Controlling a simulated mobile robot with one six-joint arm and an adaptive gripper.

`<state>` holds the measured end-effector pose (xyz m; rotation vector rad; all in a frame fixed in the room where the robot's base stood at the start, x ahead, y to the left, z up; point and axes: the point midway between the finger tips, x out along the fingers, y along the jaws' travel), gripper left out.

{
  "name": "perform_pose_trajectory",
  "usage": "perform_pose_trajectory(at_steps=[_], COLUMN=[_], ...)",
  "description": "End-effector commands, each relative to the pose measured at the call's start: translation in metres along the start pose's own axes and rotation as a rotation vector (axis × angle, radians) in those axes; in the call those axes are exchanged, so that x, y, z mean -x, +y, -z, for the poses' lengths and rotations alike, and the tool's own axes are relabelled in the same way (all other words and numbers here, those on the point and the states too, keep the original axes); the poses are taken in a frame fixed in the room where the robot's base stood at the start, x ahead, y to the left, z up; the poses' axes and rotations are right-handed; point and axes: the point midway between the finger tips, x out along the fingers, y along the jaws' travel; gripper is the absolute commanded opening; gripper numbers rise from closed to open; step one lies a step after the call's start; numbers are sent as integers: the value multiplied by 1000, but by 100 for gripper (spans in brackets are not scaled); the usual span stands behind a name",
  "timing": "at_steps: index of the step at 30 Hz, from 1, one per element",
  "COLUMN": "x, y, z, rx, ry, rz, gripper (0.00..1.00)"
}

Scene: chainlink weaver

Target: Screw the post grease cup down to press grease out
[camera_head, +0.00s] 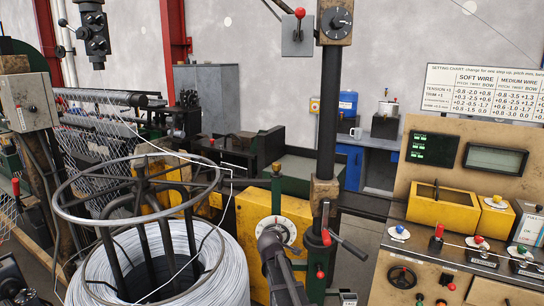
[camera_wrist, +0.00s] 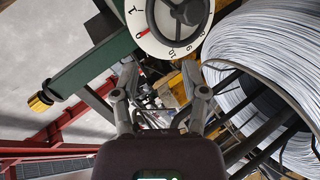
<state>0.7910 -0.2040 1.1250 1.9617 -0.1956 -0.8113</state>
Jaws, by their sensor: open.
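In the wrist view a brass-yellow knurled cap (camera_wrist: 41,101) sits at the left, on the end of a short stub off a green beam; it looks like the post grease cup, though I cannot be sure. My gripper (camera_wrist: 162,92) is open, its two grey fingers spread with nothing between them. The cap is well to the left of the fingers and apart from them. In the head view the dark post (camera_head: 328,130) rises at the middle.
A white dial (camera_wrist: 170,25) lies just beyond my fingers; it also shows in the head view (camera_head: 290,232). A wire coil (camera_head: 225,270) under a round steel frame (camera_head: 75,213) stands at left. A control desk (camera_head: 455,245) stands right.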

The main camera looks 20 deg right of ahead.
Motion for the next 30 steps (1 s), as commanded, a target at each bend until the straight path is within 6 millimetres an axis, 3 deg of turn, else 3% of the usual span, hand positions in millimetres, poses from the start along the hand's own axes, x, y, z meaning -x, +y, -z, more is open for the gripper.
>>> perform_pose_trajectory(at_steps=[1, 3, 12, 18, 30], x=[-6, -13, -25, -24, -18], y=[33, 66, 184, 232, 291], z=[10, 18, 59, 79, 101], rx=[64, 162, 618, 892, 1384], ry=[32, 79, 259, 355, 543], rz=[-59, -141, -472, -646, -924], gripper=[57, 57, 57, 57, 57])
